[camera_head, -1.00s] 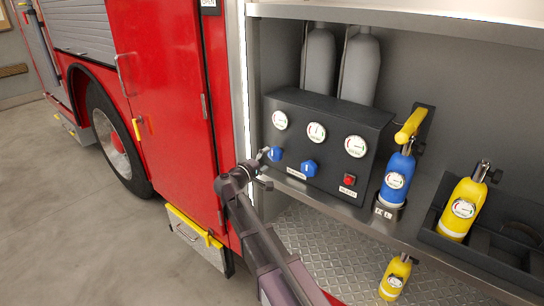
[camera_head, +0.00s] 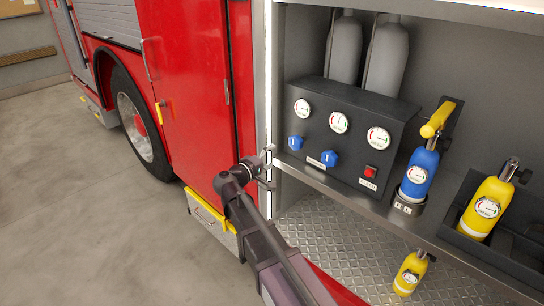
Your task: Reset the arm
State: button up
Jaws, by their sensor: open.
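My arm reaches up from the bottom of the view. My gripper (camera_head: 268,168) is open and empty at its end. It is in front of the compartment's left edge, left of and below the black gauge panel (camera_head: 345,137). The panel bears several white gauges, two blue knobs (camera_head: 330,158) and a red button (camera_head: 371,171). A blue cylinder (camera_head: 419,175) stands upright in a holder right of the panel, below a yellow handle (camera_head: 437,120). My gripper appears apart from all of these.
A yellow cylinder (camera_head: 486,208) leans in a black tray (camera_head: 478,247) at the right. Another yellow cylinder (camera_head: 410,272) is on the lower diamond-plate floor (camera_head: 330,232). Grey tanks (camera_head: 385,58) stand behind the panel. The red truck door (camera_head: 190,100) and yellow-edged step (camera_head: 211,223) are at the left.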

jog(key=s+d+f+m+g+y+p, duration=0.1)
jog(key=s+d+f+m+g+y, duration=0.1)
jog(key=s+d+f+g, duration=0.4)
jog(key=s+d+f+m+g+y+p, duration=0.1)
jog(key=s+d+f+m+g, duration=0.15)
jog(key=d, duration=0.55)
jog(key=s+f+m+g+y+p, duration=0.1)
jog(key=s+f+g+y, duration=0.1)
jog(key=s+y, duration=0.3)
jog(key=s+d+f+m+g+y+p, duration=0.1)
jog(key=s+f+m+g+y, duration=0.1)
jog(key=s, duration=0.6)
jog(key=f+y, duration=0.1)
jog(key=y, duration=0.1)
jog(key=shift+d+f+y, duration=0.25)
jog(key=shift+f+y, duration=0.05)
jog(key=shift+y, duration=0.1)
dwell(0.8)
